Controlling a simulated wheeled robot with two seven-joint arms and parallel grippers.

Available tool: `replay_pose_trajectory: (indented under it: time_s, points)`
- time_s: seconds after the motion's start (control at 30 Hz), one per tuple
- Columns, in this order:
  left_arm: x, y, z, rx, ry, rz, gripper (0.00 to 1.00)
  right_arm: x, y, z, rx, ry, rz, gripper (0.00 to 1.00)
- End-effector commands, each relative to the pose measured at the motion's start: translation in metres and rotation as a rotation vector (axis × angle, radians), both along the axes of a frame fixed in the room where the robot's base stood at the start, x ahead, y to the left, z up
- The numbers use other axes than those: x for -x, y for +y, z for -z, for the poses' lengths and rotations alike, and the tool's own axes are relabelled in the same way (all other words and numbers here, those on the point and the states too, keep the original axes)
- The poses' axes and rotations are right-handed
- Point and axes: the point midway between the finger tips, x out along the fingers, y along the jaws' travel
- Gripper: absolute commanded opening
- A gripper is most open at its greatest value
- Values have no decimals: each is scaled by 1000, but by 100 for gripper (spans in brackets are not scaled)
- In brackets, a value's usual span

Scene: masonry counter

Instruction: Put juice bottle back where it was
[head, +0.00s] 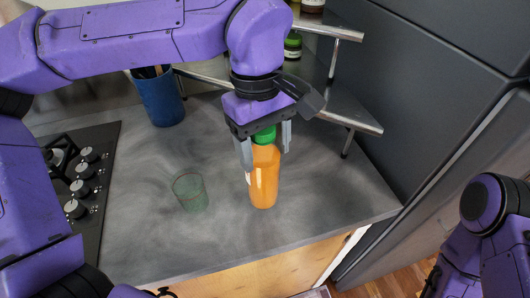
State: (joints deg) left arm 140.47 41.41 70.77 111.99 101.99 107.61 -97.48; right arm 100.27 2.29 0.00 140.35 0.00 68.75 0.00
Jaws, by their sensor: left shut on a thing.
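The juice bottle (264,180) is orange with a green cap (265,134) and is upright over the front part of the grey counter. My left gripper (265,150) points down from above and is shut on the bottle, with one finger on each side near its cap and shoulder. I cannot tell whether the bottle's base touches the counter. My right arm shows at the lower right; its gripper fingers are not in view.
A greenish glass (190,192) stands left of the bottle. A blue utensil holder (158,97) is behind it. A stove (78,185) is at the left. A metal-edged tiered shelf (345,119) with jars (293,45) is at the back right. The counter's front right is clear.

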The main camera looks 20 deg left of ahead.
Motion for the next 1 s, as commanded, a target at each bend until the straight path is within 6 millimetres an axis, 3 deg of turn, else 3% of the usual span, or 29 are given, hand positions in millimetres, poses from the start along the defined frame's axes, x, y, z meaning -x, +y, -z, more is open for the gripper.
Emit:
replay_pose_trajectory:
  time_s: [0.27, 0.4, 0.83, 0.87, 0.9, 0.93, 1.0]
  points:
    - [-24, 5, 30, 1, 1, 0, 0, 0, 0, -6, -1, 1, 0, 43]
    - [-23, 5, 54, 2, -2, 0, 0, 0, 0, -5, -1, 1, 0, 43]
    - [-22, 5, 61, 3, -4, -2, 0, 0, 0, -6, 0, 0, 0, 43]
    - [-22, 5, 62, 2, -3, -2, 71, 0, 0, -5, 0, 0, 0, 43]
    - [-22, 5, 62, 2, -3, -2, 84, 0, 0, -5, 0, 0, 0, 43]
    - [-22, 5, 62, 2, -3, -2, 91, 0, 0, -5, 0, 0, 0, 43]
    - [-22, 5, 62, 2, -3, -2, 91, 0, 0, -5, 0, 0, 0, 43]
